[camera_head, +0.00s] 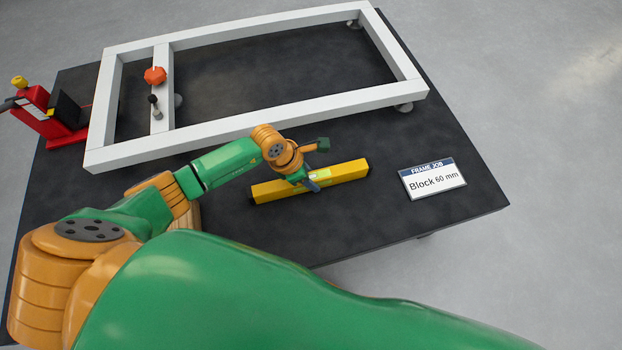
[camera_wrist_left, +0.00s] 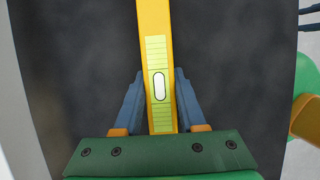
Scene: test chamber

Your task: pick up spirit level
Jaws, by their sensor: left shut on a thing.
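The spirit level (camera_head: 345,171) is a long yellow bar with dark ends, lying on or just above the dark table in front of the white frame. My left gripper (camera_head: 312,184) is at its middle, with its blue fingers on either side of the bar. In the left wrist view the left gripper (camera_wrist_left: 160,100) is shut on the spirit level (camera_wrist_left: 154,30), around its pale scale and vial window. I cannot tell whether the level has left the table. My right gripper is not clearly in view.
A white rectangular frame (camera_head: 300,112) stands on the dark table (camera_head: 400,215), with an orange knob (camera_head: 155,75) on its crossbar. A red device (camera_head: 40,112) is at the left edge. A sign (camera_head: 433,180) reading "Block 60 mm" lies at the right. The front right tabletop is clear.

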